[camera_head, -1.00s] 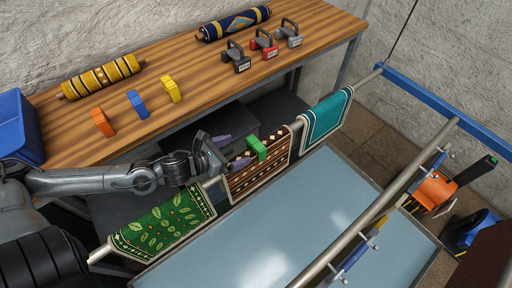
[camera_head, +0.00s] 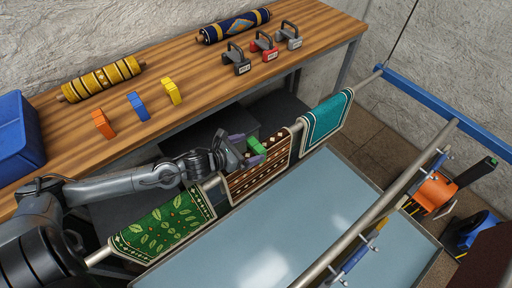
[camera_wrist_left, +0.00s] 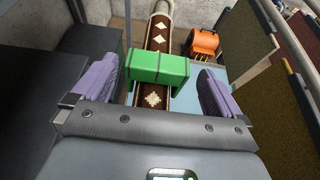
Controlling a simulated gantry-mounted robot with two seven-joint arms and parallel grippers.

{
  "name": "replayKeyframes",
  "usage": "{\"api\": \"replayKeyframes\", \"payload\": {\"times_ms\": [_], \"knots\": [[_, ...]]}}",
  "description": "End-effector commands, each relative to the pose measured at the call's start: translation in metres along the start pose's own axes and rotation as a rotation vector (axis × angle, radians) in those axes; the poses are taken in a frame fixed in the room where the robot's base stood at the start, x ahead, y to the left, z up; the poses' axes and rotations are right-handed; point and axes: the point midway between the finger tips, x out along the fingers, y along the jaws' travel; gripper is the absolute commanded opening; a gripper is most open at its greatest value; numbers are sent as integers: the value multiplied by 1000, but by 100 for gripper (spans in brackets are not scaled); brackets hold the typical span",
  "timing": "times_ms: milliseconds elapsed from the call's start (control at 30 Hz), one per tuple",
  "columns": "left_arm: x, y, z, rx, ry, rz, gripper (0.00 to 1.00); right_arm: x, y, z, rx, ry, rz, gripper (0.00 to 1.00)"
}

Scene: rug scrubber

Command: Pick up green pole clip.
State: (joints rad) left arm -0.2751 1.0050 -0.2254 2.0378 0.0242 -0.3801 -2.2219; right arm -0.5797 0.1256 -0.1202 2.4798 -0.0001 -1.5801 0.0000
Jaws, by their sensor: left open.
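The green pole clip (camera_head: 256,146) sits on the pole over the top edge of the brown patterned rug (camera_head: 262,172). My left gripper (camera_head: 242,147) is open at the clip, with its purple fingers on either side of it. In the left wrist view the green clip (camera_wrist_left: 157,68) lies between the two spread fingers, nearer the left one. I cannot tell whether a finger touches it. My right gripper does not show.
A green leaf rug (camera_head: 165,226) and a teal rug (camera_head: 326,117) hang on the same pole. A pale blue tray (camera_head: 300,215) lies below. A wooden bench (camera_head: 200,88) behind holds orange, blue and yellow clips, weights and rolled rugs.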

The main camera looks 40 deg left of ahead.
Motion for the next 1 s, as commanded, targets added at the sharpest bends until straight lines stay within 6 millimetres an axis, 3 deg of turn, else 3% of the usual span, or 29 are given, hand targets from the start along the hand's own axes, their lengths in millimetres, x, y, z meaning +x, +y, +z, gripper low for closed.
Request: {"api": "replayKeyframes", "payload": {"times_ms": [333,667,767,933,1000], "knots": [[37,2,-2,-2,-3,-1,100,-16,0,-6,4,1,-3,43],[43,2,-4,1,-1,-2,100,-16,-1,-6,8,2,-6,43],[43,2,-4,0,-1,-2,89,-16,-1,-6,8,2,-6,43],[43,2,-4,0,-1,-2,63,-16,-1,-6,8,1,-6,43],[43,2,-4,0,-1,-2,60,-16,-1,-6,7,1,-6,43]]}}
